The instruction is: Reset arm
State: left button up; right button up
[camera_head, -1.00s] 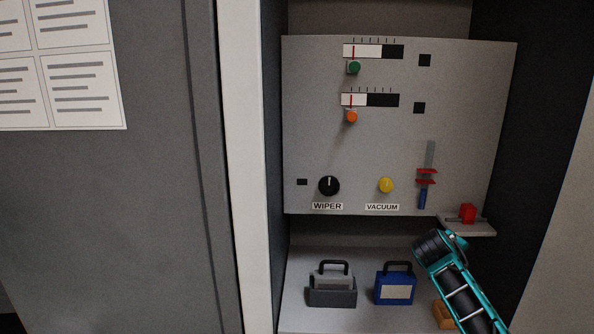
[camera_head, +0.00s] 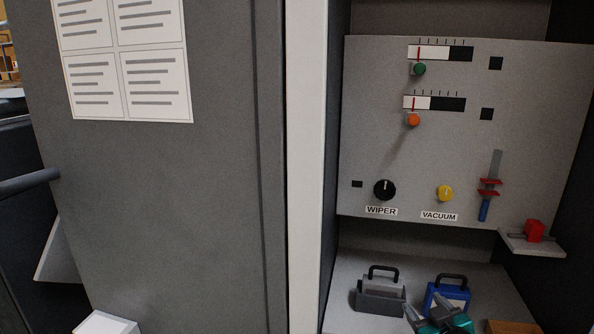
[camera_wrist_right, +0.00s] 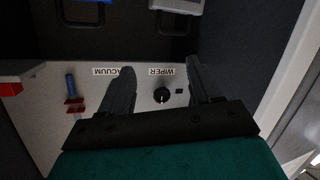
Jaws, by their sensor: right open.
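My right gripper (camera_head: 432,315) is low in the head view, in front of the shelf and close to the blue box (camera_head: 447,299). I cannot tell whether it touches the box. In the wrist view my right gripper (camera_wrist_right: 159,70) shows two spread dark fingers with nothing between them. The grey panel (camera_head: 450,145) stands behind, with the black WIPER knob (camera_head: 384,190) and the yellow VACUUM knob (camera_head: 445,193). The wrist view shows the panel upside down, with the WIPER knob (camera_wrist_right: 162,95) in line between the fingers. My left gripper is not in view.
A grey caddy (camera_head: 381,295) stands left of the blue box, and an orange block (camera_head: 512,327) is partly cut off at right. A small ledge (camera_head: 530,245) with a red clamp (camera_head: 535,230) juts out. A white post (camera_head: 305,160) and grey door (camera_head: 170,220) border the left.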

jog(key=s+a+f+g, duration=0.1)
jog(key=s+a+f, duration=0.2)
jog(key=s, duration=0.5)
jog(key=s+a+f+g+y, duration=0.1)
jog(key=s+a+f+g, duration=0.1)
jog(key=s+f, duration=0.3)
jog(key=s+a+f+m+g, duration=0.1)
jog(key=s+a+f, duration=0.3)
jog(key=s, duration=0.9)
jog(key=shift+s+a+f+y, duration=0.2)
jog(key=shift+f+y, duration=0.2)
jog(key=shift+f, duration=0.05)
